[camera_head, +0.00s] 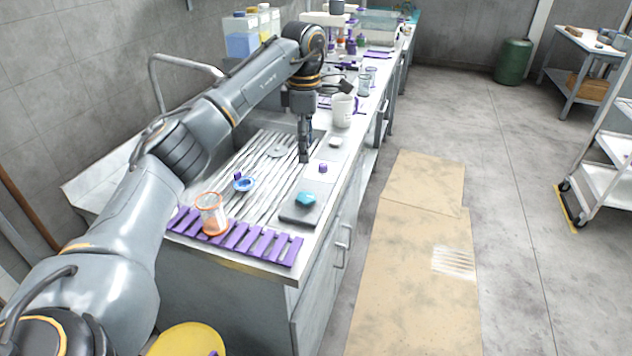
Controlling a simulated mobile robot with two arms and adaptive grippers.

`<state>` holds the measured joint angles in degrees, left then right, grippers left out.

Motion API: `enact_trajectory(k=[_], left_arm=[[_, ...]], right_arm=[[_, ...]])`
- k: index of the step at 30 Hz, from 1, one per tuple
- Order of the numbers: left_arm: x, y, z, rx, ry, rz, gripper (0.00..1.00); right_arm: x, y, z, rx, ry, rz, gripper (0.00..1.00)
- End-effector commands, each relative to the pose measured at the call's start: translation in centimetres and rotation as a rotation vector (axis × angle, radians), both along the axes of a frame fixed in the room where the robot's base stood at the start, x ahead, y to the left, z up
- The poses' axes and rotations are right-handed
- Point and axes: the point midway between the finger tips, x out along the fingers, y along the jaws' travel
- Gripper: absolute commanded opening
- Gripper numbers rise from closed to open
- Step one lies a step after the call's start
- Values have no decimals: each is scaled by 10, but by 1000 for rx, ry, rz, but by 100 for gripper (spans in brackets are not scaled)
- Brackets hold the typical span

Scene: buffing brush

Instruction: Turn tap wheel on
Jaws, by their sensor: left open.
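A grey curved tap pipe (187,61) rises behind the counter at the left, by the wall. I cannot make out a tap wheel clearly; my left arm covers part of the area around the pipe's base. My left gripper (304,157) points down over the right part of the ribbed drainboard (262,210). It is open, with nothing seen between its fingers, and it is well to the right of the tap pipe. My right gripper is not in view.
An orange-rimmed jar (211,213), a blue dish (244,184) and a teal object (306,200) on a dark pad stand near the counter's front. A white mug (343,110) and bottles (240,36) stand farther back. The floor at right is clear around flat cardboard (408,270).

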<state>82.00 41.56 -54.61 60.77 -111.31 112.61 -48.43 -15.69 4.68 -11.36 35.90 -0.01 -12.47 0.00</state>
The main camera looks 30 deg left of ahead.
Motion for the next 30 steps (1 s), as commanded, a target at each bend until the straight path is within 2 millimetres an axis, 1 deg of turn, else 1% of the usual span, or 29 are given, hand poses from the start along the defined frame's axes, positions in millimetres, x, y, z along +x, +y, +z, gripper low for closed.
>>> enact_trajectory(k=[2,5,9,12,16,21,24,30], left_arm=[[-1,1,-7,0,4,1,68],[-1,0,-22,0,4,0,68],[-2,0,-51,-1,6,-1,68],[-1,0,-73,-1,5,0,68],[-1,-1,-98,-2,4,-1,68],[-1,-1,-123,-2,2,-1,68],[-1,0,-131,-1,2,0,68],[-1,0,-136,-1,0,0,68]], right_arm=[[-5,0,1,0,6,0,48],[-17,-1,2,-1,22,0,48],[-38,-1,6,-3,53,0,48],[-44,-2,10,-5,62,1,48],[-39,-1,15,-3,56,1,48],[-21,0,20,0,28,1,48],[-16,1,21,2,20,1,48],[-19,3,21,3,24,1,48]])
